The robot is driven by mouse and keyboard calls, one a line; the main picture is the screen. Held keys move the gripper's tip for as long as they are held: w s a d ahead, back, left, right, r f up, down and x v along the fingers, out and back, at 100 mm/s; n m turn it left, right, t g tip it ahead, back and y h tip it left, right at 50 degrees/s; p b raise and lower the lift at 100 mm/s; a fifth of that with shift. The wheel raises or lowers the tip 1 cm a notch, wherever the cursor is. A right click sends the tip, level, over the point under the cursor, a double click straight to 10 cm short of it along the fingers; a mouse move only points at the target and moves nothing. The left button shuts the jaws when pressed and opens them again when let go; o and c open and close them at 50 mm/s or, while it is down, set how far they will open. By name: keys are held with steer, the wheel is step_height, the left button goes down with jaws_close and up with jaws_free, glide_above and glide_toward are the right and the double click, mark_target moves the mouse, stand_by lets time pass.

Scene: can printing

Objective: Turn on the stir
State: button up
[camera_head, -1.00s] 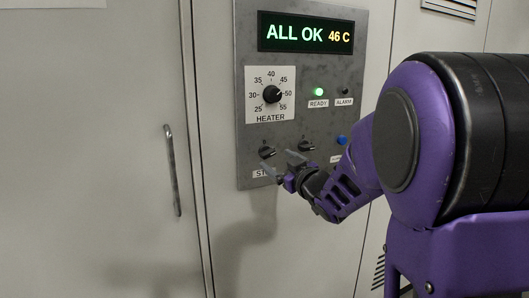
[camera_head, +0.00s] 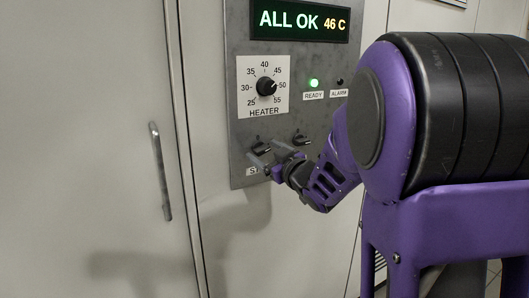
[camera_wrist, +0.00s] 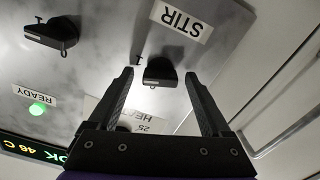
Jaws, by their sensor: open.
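The black STIR knob (camera_wrist: 160,72) is on the grey panel, just below its white STIR label (camera_wrist: 183,20) in the wrist view. A small "1" mark is beside the knob. In the head view the knob (camera_head: 261,149) is partly covered by my gripper, and its label is mostly hidden. My gripper (camera_wrist: 158,77) is open, with one finger on each side of the knob in the wrist view. In the head view my gripper (camera_head: 267,157) is at the panel's lower left. I cannot tell whether the fingers touch the knob.
A second black knob (camera_head: 302,140) is to the right of the STIR knob. The heater dial (camera_head: 267,87) above points near 50. The display (camera_head: 300,20) reads ALL OK 46 C, and the green READY light (camera_head: 314,83) is lit. A door handle (camera_head: 160,170) is at left.

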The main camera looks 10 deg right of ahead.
jaws_close()
steer(key=shift+m+p, duration=0.35)
steer(key=shift+m, duration=1.55)
jaws_free()
steer(key=shift+s, duration=0.15)
